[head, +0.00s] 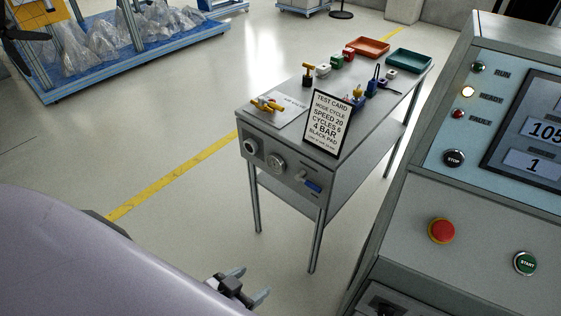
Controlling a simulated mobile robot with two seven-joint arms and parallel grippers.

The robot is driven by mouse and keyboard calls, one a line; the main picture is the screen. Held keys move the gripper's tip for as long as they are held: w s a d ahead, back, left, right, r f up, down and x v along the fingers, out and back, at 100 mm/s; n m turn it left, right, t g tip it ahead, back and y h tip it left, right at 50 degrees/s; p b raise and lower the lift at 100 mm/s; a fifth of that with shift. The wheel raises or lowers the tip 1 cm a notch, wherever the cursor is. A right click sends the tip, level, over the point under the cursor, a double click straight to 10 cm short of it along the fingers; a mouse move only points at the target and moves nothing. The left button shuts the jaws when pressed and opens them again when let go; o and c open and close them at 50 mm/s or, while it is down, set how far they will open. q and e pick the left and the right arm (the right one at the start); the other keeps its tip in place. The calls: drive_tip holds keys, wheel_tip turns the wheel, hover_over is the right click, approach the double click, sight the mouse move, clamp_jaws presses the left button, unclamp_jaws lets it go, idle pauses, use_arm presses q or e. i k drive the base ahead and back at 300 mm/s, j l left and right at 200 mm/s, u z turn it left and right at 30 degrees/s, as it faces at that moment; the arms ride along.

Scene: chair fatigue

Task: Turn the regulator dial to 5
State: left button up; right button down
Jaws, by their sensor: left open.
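The front panel (281,172) of the grey bench carries a round gauge-like fitting (250,147) at its left and a round knob (277,162) beside it. The knob looks like the regulator dial, but its markings are too small to read. A blue-handled valve (312,187) sits to the right on the same panel. My left gripper (252,284) is at the bottom of the head view, open and empty, apart from the bench and lower in the picture than the panel. My right gripper is not in view.
A test card (327,125) reading "4 BAR" stands on the bench, with small tools and trays (366,47) behind. A control console (400,230) with buttons fills the right side. Floor left of the bench is clear up to a cart (130,60) of bagged items.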

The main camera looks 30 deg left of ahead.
sight(250, 145)
drive_tip(key=i+j, duration=0.2)
drive_tip(key=j, duration=0.2)
drive_tip(key=i+j+u, duration=0.15)
drive_tip(key=j, duration=0.3)
drive_tip(key=i+j, duration=0.35)
drive_tip(key=j+u, duration=0.05)
